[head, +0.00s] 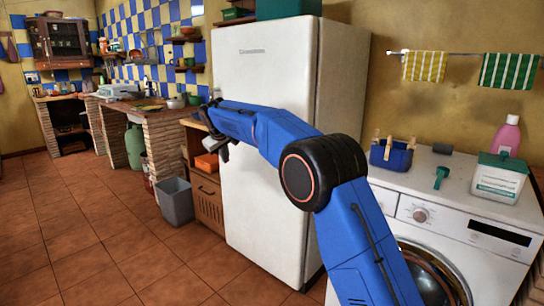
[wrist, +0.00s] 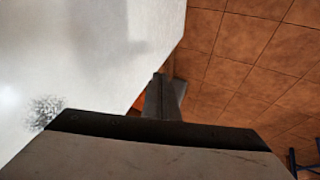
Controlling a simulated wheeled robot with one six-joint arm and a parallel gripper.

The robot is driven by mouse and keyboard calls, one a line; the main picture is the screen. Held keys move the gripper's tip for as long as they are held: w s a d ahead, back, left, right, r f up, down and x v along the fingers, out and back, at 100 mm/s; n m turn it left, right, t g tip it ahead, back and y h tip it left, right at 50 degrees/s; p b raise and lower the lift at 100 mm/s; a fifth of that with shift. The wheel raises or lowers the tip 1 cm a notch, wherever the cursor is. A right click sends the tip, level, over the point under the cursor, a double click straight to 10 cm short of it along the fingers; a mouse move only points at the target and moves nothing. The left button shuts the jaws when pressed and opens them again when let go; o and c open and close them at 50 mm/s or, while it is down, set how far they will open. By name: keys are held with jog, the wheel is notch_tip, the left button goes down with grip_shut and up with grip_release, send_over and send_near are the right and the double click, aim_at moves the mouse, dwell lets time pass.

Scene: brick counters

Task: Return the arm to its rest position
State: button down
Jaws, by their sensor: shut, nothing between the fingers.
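My blue arm rises from the lower right in the head view and bends to the left across the white fridge (head: 262,90). My gripper (head: 222,153) is at the arm's far end, in front of the fridge's left edge, and looks small and dark there. In the wrist view my gripper (wrist: 159,82) shows its fingers together, with nothing seen between them. The fridge's white surface (wrist: 85,50) fills the left of that view, and the tiled floor (wrist: 245,50) fills the right.
A washing machine (head: 455,215) stands at the right, with a blue peg basket (head: 391,155), a white tub (head: 499,178) and a pink bottle (head: 506,137) on top. A grey bin (head: 175,201) stands left of the fridge. The floor (head: 75,235) at the left is clear.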

jog(key=s+d+r+m, duration=0.1)
jog(key=s+d+r, duration=0.3)
jog(key=d, duration=0.5)
jog(key=s+d+r+m, duration=0.1)
jog(key=s+d+r, duration=0.2)
jog(key=s+d, duration=0.45)
jog(key=s+d+r+m+g, duration=0.1)
jog(key=s+d+m, duration=0.1)
jog(key=s+d, duration=1.45)
jog(key=s+d+f+m+g, duration=0.1)
jog(key=s+d+f, duration=0.2)
jog(key=s+d, duration=0.45)
jog(key=s+d+f+m, duration=0.2)
jog(key=s+d+f, duration=0.15)
jog(key=s, duration=0.75)
jog(key=s+d+f+m, duration=0.1)
jog(key=s+d+f, duration=0.1)
jog(key=s+f, duration=0.3)
jog(key=s+d+f, duration=0.2)
jog(key=s+f, duration=0.4)
jog(key=s, duration=0.5)
jog(key=shift+s+f+m, duration=0.15)
jog(key=shift+s+m, duration=0.15)
jog(key=shift+m, duration=0.1)
jog(key=shift+d, duration=0.1)
